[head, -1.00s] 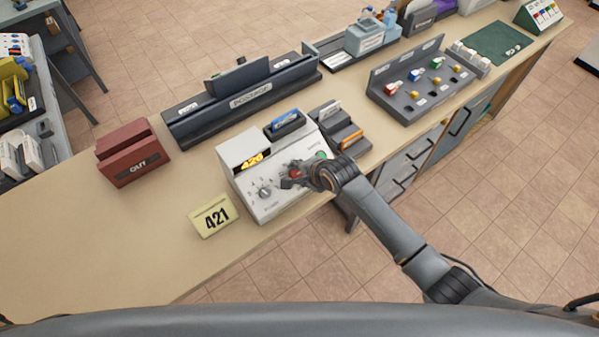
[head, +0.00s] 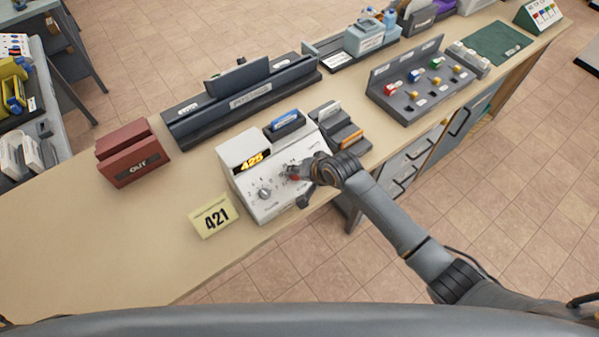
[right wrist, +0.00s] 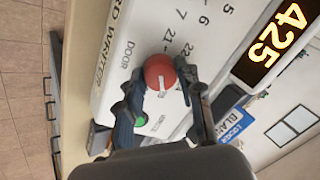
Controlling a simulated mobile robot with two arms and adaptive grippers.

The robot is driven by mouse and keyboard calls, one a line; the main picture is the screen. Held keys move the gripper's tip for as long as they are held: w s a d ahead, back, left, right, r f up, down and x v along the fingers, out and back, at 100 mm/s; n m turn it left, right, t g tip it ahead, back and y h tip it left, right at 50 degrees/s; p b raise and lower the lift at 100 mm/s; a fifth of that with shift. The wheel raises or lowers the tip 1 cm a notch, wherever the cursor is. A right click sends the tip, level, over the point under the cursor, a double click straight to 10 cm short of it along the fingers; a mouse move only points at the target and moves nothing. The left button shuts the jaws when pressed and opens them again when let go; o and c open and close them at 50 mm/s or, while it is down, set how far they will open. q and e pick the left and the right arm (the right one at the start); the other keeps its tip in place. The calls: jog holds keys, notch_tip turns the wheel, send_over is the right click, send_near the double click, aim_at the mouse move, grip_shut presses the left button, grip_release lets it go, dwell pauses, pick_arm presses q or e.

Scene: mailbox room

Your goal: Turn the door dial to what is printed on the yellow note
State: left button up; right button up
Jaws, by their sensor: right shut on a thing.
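The yellow note (head: 212,215) lies on the counter and reads 421. The white card writer (head: 247,181) stands to its right, and its lit display (head: 252,161) reads 425, which also shows in the right wrist view (right wrist: 271,43). The red door dial (right wrist: 160,72) has a white pointer line and numbers around it; the word DOOR is printed beside it. My right gripper (right wrist: 160,86) is shut on the red dial, a finger at each side. In the head view my right gripper (head: 298,174) covers most of the dial. My left gripper is not in view.
A grey knob (head: 264,193) sits on the same panel, left of my right gripper. A green button (right wrist: 141,119) is close to my fingers. A red OUT box (head: 132,153) and a dark rack (head: 240,98) stand behind. The counter at the left is bare.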

jog(key=n, duration=0.4)
jog(key=shift+n, duration=0.4)
jog(key=n, duration=0.3)
jog(key=shift+n, duration=0.3)
jog(key=n, duration=0.3)
jog(key=shift+n+g, duration=0.3)
jog(key=n+h, duration=0.1)
jog(key=n, duration=0.3)
jog(key=shift+w, duration=0.1)
jog(key=n, duration=0.4)
jog(key=shift+n, duration=0.4)
jog(key=n, duration=0.3)
jog(key=shift+a+n, duration=0.1)
jog(key=shift+n, duration=0.3)
jog(key=n, duration=0.4)
jog(key=shift+h, duration=0.4)
jog(key=shift+n, duration=1.4)
